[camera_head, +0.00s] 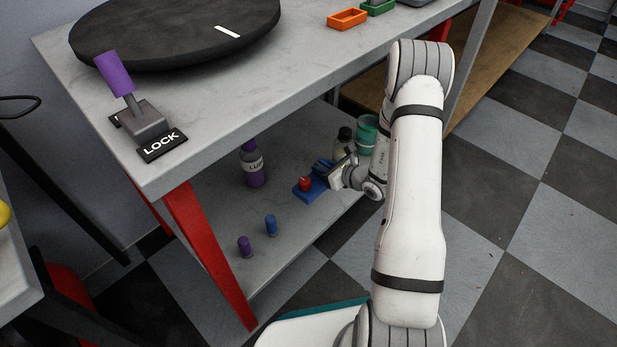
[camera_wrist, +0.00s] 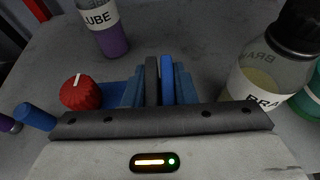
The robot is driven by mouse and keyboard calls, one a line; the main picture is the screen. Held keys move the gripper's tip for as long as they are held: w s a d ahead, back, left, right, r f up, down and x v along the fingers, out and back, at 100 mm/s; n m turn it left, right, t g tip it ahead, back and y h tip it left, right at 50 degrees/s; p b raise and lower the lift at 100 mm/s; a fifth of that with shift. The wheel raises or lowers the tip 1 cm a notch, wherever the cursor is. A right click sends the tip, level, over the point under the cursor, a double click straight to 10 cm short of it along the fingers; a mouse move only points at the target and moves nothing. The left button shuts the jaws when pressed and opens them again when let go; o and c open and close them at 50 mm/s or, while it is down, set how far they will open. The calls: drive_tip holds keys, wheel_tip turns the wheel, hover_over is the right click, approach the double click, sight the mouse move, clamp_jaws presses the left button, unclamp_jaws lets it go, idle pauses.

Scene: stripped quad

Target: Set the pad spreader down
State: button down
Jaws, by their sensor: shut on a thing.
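The pad spreader (camera_head: 311,193) is a blue piece with a red knob (camera_head: 305,183), low over or on the lower shelf of the workbench. In the wrist view its red knob (camera_wrist: 80,92) carries a white mark and sits to the left of my fingers, with part of the blue body (camera_wrist: 117,95) showing. My gripper (camera_head: 327,174) reaches in from the right, shut on the pad spreader. In the wrist view the fingers (camera_wrist: 160,82) point away from me, close together. I cannot tell whether the spreader's underside touches the shelf.
The lower shelf (camera_head: 215,205) holds a purple lube bottle (camera_head: 254,165) behind, a dark-capped bottle (camera_wrist: 265,75) and a teal container (camera_head: 366,131) at the right, and small purple (camera_head: 245,246) and blue (camera_head: 271,224) cylinders in front. The bench top (camera_head: 300,55) overhangs it.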

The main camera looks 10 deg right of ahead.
sight(322, 181)
wheel_tip(322, 181, down, 7)
drive_tip(key=b, duration=0.2)
drive_tip(key=shift+b, duration=0.4)
drive_tip(key=shift+f, duration=0.2)
drive_tip(key=c, duration=1.2)
unclamp_jaws()
drive_tip(key=shift+s, duration=0.1)
